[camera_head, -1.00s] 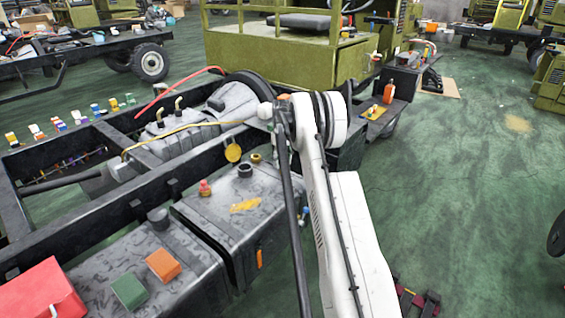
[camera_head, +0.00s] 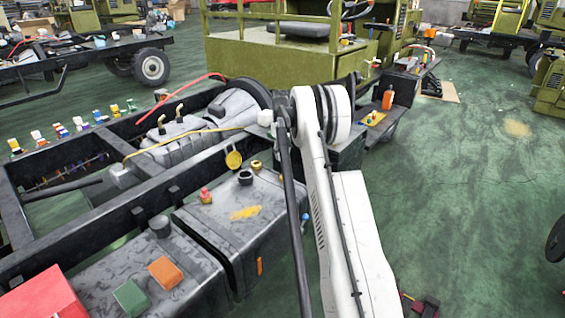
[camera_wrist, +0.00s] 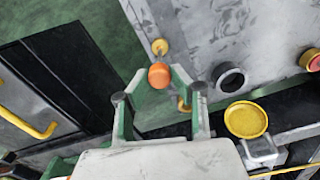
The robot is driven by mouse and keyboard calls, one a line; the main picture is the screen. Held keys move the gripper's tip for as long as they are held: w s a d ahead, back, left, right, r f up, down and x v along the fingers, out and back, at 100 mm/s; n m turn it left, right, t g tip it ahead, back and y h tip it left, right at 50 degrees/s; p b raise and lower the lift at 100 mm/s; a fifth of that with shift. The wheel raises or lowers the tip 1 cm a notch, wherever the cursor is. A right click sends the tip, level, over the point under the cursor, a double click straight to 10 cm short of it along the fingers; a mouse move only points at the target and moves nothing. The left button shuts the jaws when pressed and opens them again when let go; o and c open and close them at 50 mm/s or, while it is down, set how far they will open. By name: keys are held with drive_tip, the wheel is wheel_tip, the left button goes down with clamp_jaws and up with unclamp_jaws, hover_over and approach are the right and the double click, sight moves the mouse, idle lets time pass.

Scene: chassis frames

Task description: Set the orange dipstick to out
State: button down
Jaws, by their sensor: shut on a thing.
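The orange dipstick (camera_wrist: 159,76) shows in the wrist view as a rounded orange grip, with a small yellow piece (camera_wrist: 160,46) just past it at the grey tank's edge. My gripper (camera_wrist: 159,72) has its green fingers on either side of the orange grip and is shut on it. How far the dipstick stands out of its seat cannot be told. In the head view my white arm covers my gripper and the dipstick.
The grey tank (camera_head: 270,195) carries a black filler neck (camera_head: 245,177) and a red knob (camera_head: 205,195). A round yellow cap (camera_wrist: 246,119) is close right of my gripper. Dark frame rails (camera_head: 100,235) run alongside.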

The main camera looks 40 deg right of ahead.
sight(282, 155)
drive_tip(key=shift+r, duration=0.55)
drive_tip(key=shift+f, duration=0.1)
drive_tip(key=c, duration=1.5)
unclamp_jaws()
wheel_tip(282, 155, up, 12)
